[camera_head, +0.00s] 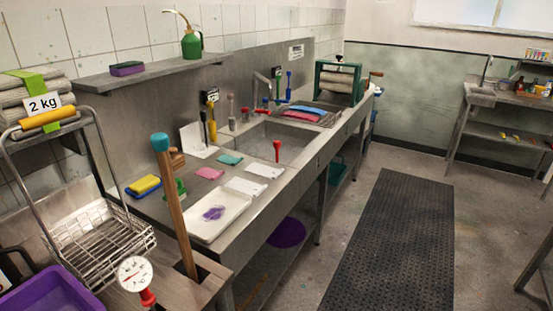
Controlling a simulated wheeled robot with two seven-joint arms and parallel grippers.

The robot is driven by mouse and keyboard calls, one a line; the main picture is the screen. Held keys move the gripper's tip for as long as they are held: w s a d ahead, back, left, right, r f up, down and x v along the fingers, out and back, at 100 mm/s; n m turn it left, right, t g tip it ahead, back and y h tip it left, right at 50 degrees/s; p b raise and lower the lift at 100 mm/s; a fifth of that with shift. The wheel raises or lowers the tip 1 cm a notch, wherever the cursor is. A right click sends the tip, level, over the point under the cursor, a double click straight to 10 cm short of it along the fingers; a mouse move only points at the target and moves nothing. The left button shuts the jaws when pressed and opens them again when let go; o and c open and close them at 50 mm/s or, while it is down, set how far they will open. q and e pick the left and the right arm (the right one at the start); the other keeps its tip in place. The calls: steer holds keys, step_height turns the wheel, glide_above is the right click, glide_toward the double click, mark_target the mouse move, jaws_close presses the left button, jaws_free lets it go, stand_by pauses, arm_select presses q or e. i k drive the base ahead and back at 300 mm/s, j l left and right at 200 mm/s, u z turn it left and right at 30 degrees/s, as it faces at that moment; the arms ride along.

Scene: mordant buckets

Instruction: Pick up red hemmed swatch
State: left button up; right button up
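No cloth that is plainly red with a visible hem can be made out. A small pink-red swatch (209,173) lies flat on the steel counter, left of the sink. A teal swatch (230,159) lies just behind it. Two white cloths lie to its right, a nearer one (246,186) and a farther one (264,170). A larger red or pink cloth (299,116) lies with a blue cloth (307,109) on a dark tray beyond the sink. Hems are too small to tell. Neither of my grippers is in view.
A white tray (236,222) with a purple stain stands at the counter's near end. A wooden pole (172,205), wire rack (125,240) and dial gauge (134,272) stand at the near left. The sink (283,140) lies beyond the swatches. The matted floor (385,250) is clear.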

mark_target(206, 173)
steer(key=i+l, duration=0.25)
steer(key=i, duration=0.25)
steer(key=i+l, duration=0.25)
steer(key=i, duration=0.25)
steer(key=i+l+z, duration=0.1)
steer(key=i+l, duration=0.15)
steer(key=i, duration=0.25)
